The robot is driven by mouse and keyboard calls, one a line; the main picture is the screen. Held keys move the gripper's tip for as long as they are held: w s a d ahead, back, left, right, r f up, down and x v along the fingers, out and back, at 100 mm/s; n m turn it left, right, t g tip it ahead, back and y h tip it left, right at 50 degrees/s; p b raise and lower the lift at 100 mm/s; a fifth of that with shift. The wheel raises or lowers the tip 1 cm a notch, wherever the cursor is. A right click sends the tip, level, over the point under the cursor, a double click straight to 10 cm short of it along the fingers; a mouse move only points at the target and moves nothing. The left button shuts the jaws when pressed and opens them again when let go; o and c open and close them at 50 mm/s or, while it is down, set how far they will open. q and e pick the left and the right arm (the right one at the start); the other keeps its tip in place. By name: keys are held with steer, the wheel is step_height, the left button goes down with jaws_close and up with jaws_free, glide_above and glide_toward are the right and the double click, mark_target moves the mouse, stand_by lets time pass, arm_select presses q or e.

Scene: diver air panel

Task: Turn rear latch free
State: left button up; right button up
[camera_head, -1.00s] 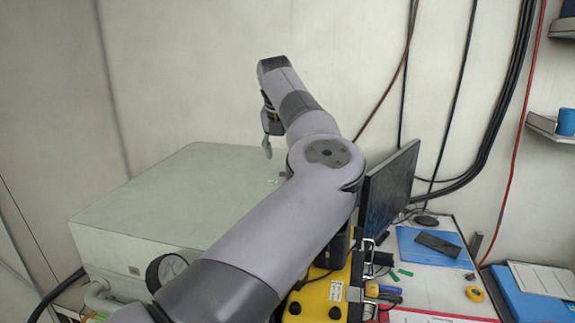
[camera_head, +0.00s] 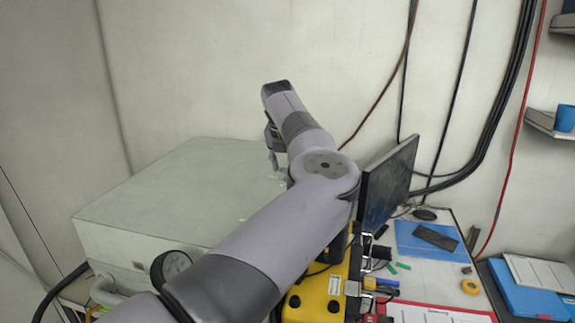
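A yellow case (camera_head: 318,299) stands at the lower middle, partly covered by my arm. Metal latches show along its right side: a farther one (camera_head: 366,243) and a nearer one at the lower edge of the view. I cannot tell whether either is fastened. My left gripper (camera_head: 273,160) points down over the far right part of a pale grey box (camera_head: 160,195), left of the monitor. It is small and partly hidden by my arm, so its opening and any contact with the box are unclear. My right gripper is not in view.
A dark monitor (camera_head: 388,183) stands close to the right of my arm. A round gauge (camera_head: 171,265) is by the grey box's front. The white desk (camera_head: 440,288) holds a blue mat (camera_head: 412,236), yellow tape (camera_head: 470,287) and small tools. Cables hang on the wall behind.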

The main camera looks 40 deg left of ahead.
arm_select(q)
steer(key=c, duration=0.6)
steer(key=shift+c, duration=0.6)
